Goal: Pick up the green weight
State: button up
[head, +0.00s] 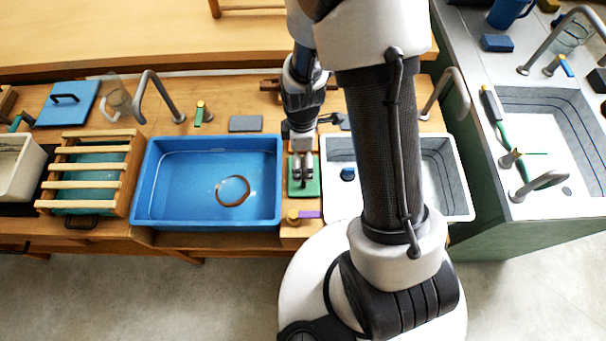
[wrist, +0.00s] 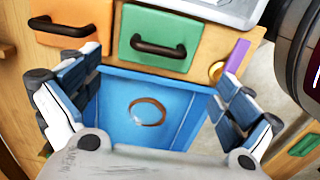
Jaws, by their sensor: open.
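The green weight (wrist: 150,22) is a flat green block with a dark arched handle (wrist: 158,47), in the wrist view at the upper middle. In the head view the green weight (head: 312,188) lies on the wooden strip between the blue basin and the white sink, partly hidden by my gripper. My gripper (head: 302,176) is above it, pointing down. In the wrist view my gripper (wrist: 157,68) has its fingers spread wide, with nothing between them held. I cannot tell its exact height above the handle.
An orange block with a similar handle (wrist: 80,13) sits beside the green weight. The blue basin (head: 142,190) holds a brown ring (head: 232,204). The white sink (head: 460,190) is on the other side. A brass tap with a purple lever (head: 308,214) stands at the strip's front.

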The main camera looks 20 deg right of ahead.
jog(key=f+b, duration=0.1)
jog(key=f, duration=0.2)
jog(key=f+b, duration=0.1)
jog(key=f, duration=0.2)
jog(key=f+b, duration=0.1)
jog(key=f, duration=0.2)
jog(key=shift+w+d+f+b, duration=0.1)
jog(key=shift+d+f+b, duration=0.15)
jog(key=shift+f+b, duration=0.1)
jog(key=shift+r, duration=0.1)
jog(key=shift+c, duration=0.5)
jog(key=c, duration=1.6)
jog(key=shift+o, duration=0.2)
notch_tip(320, 180, up, 20)
jog(key=p, duration=0.7)
